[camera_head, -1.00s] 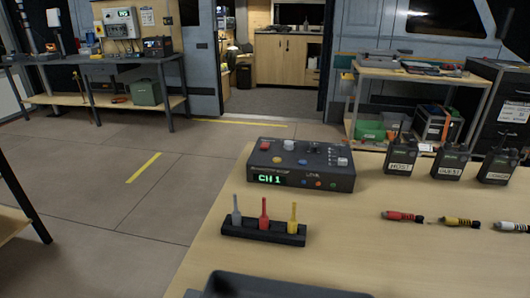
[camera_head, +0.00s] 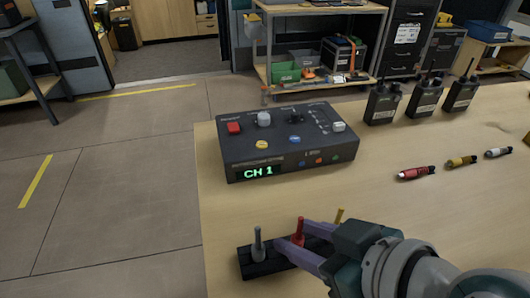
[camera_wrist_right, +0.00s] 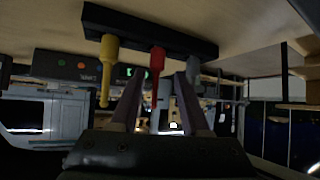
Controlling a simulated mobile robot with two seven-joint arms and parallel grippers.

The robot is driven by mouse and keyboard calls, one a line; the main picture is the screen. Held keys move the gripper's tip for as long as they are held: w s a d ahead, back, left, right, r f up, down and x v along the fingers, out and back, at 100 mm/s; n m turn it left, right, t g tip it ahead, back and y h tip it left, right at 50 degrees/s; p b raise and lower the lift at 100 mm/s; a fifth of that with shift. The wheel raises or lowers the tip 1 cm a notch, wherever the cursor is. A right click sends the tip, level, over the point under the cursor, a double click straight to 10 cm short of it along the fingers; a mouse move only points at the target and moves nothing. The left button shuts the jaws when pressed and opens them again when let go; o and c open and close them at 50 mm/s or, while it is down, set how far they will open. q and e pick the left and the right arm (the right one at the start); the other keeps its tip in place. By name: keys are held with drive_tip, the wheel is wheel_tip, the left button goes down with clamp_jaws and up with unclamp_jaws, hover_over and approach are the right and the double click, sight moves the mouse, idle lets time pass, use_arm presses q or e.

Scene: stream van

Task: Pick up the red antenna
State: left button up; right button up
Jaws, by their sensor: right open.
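The red antenna (camera_head: 300,229) stands upright in a black rack (camera_head: 253,270) near the table's front edge, between a grey antenna (camera_head: 258,243) and a yellow antenna (camera_head: 339,215). My right gripper (camera_head: 294,234) is open at the rack, its fingers reaching to either side of the red antenna. In the right wrist view the red antenna (camera_wrist_right: 157,62) shows between the two open fingertips (camera_wrist_right: 158,77), with the yellow antenna (camera_wrist_right: 108,60) to the left and the grey one (camera_wrist_right: 193,68) to the right. I cannot tell whether a finger touches it. My left gripper is out of view.
A dark control box (camera_head: 290,140) reading CH 1 sits behind the rack. Several radios (camera_head: 424,97) stand at the back right. Red (camera_head: 416,173), yellow (camera_head: 461,162) and white (camera_head: 498,152) plugs lie to the right. Bare table lies between the box and the plugs.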

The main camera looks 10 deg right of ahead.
sight(296, 232)
drive_tip(key=x, duration=0.2)
drive_tip(key=b+x, duration=0.1)
drive_tip(key=x, duration=0.1)
drive_tip(key=shift+w+d+f, duration=0.1)
drive_tip(key=shift+w, duration=0.25)
drive_tip(key=shift+c, duration=0.4)
clamp_jaws()
